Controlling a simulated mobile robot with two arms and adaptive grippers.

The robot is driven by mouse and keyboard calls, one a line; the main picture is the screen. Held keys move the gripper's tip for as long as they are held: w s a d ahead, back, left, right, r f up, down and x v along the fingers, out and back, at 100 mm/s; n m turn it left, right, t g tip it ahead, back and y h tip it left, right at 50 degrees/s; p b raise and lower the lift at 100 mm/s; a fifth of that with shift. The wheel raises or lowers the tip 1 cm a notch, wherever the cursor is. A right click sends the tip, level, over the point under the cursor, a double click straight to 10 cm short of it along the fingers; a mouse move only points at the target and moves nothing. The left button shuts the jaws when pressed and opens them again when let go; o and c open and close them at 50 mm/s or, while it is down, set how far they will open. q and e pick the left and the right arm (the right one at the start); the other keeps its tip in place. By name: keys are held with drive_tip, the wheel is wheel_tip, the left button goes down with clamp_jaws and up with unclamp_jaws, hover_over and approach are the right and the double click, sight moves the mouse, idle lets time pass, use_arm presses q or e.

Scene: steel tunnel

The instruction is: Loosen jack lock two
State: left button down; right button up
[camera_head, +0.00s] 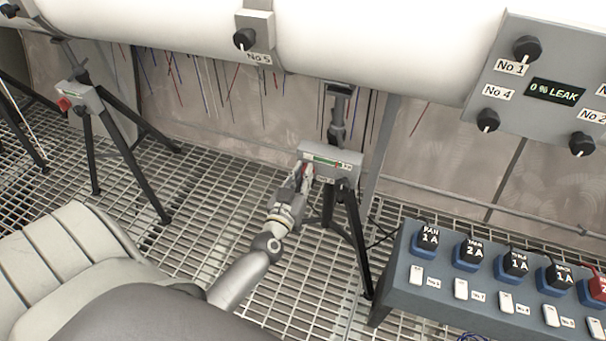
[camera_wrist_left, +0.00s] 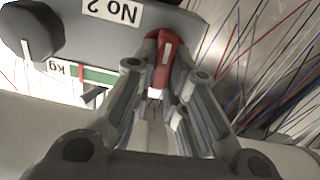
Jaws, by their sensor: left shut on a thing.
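The jack box (camera_head: 345,156) labelled No 2 sits on a black tripod under the large white pipe. In the left wrist view its grey face (camera_wrist_left: 75,40) shows upside down, with the No 2 label (camera_wrist_left: 112,10) and a green kg gauge (camera_wrist_left: 92,75) with a red marker. A red lock lever (camera_wrist_left: 160,65) with a white stripe is on this face. My left gripper (camera_head: 303,172) is at the box's left end, its fingers (camera_wrist_left: 158,85) shut on either side of the red lever. In the head view the fingers hide most of the lever. My right gripper is not in view.
Another jack (camera_head: 78,98) with a red lever stands at left on a tripod. A grey control console (camera_head: 400,290) with black plug blocks is at lower right. A leak panel (camera_head: 560,60) with knobs hangs at upper right. The grating floor between the tripods is open.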

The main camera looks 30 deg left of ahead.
use_arm(q)
drive_tip(key=n, duration=1)
drive_tip(key=a+f+n, duration=0.1)
drive_tip(key=n, duration=0.5)
drive_tip(key=shift+s+f+b, duration=0.1)
drive_tip(key=shift+s+b, duration=0.05)
drive_tip(key=shift+b, duration=0.15)
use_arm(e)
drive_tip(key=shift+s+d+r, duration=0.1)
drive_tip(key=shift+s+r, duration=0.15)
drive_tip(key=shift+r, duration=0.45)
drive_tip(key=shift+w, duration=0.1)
use_arm(q)
drive_tip(key=c, duration=1.5)
unclamp_jaws()
drive_tip(key=shift+o, duration=0.2)
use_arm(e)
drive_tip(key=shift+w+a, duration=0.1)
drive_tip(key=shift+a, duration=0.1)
